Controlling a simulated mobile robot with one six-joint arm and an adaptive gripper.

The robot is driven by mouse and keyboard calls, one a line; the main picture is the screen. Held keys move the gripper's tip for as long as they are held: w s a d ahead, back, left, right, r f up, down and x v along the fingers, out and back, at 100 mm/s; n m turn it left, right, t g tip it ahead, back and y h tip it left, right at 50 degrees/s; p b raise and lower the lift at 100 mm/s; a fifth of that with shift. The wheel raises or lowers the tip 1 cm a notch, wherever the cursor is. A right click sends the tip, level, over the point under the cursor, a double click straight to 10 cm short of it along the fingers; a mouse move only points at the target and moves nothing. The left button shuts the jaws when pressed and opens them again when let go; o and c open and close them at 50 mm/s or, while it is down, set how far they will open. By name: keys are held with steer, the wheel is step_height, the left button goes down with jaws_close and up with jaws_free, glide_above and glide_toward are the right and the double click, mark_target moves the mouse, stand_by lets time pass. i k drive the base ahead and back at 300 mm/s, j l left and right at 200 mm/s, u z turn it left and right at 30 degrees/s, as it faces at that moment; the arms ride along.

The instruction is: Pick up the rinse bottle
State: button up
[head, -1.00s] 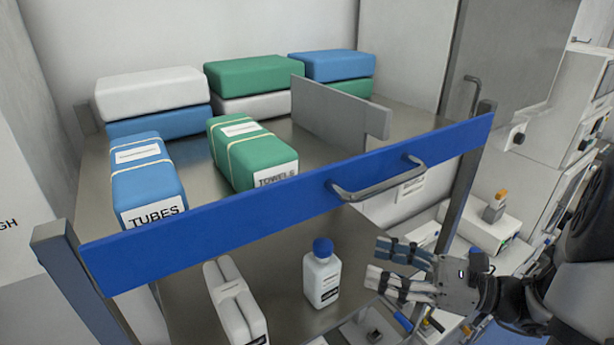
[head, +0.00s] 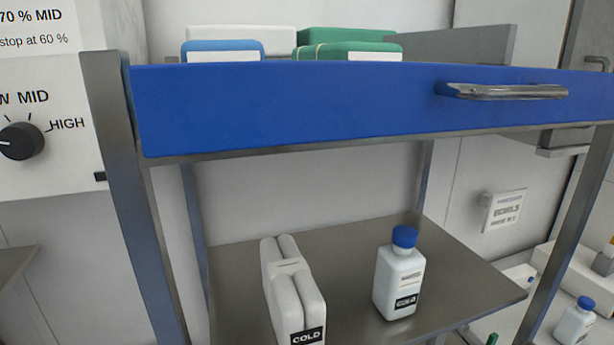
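A white bottle with a blue cap (head: 398,280) stands upright on the lower metal shelf, right of centre in the head view. Its label is too small to read, so I cannot confirm it is the rinse bottle. A second white bottle with a blue cap (head: 574,321) stands at the lower right edge, lower down and outside the cart; its label is not legible either. My gripper is not in view now.
A white double pack marked COLD (head: 292,290) stands left of the bottle on the shelf (head: 350,243). A blue drawer front (head: 330,105) with a metal handle (head: 505,92) spans above. Cart posts (head: 135,200) flank the shelf. A control panel with a knob (head: 20,140) is at left.

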mark_target(577, 320)
steer(key=z, duration=1.55)
steer(key=i+l+z, duration=0.1)
steer(key=i+l, duration=1.1)
steer(key=l, duration=0.15)
